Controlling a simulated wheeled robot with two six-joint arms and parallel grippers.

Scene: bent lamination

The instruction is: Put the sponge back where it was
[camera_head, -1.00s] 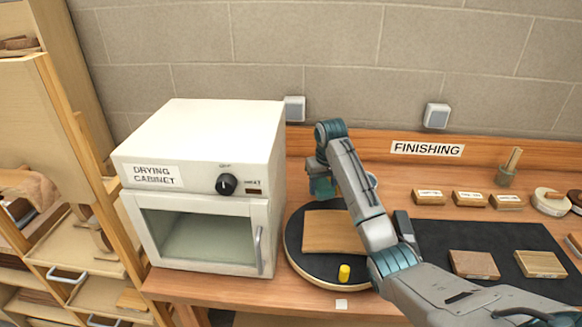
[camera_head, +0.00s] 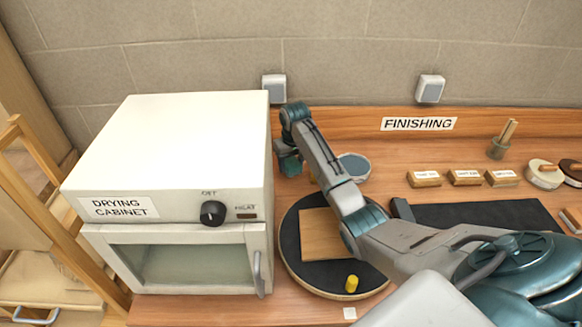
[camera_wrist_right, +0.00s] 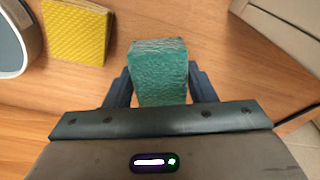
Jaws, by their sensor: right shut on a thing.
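The teal sponge (camera_wrist_right: 160,72) is a rough block in the right wrist view, held between the two dark fingers of my right gripper (camera_wrist_right: 160,88). The wood bench top lies behind it; I cannot tell whether the sponge touches it. In the head view my right gripper (camera_head: 290,162) is at the back of the bench, between the drying cabinet (camera_head: 175,150) and a round tin (camera_head: 353,167). The arm hides part of that area. A yellow textured pad (camera_wrist_right: 75,30) lies flat near the sponge in the wrist view. My left gripper is not in view.
A round dark turntable (camera_head: 290,245) carries a wood board (camera_head: 318,235) and a yellow cylinder (camera_head: 351,283), under my right arm. The cabinet stands close left of the gripper. A black mat (camera_head: 480,216) and several small blocks lie to the right.

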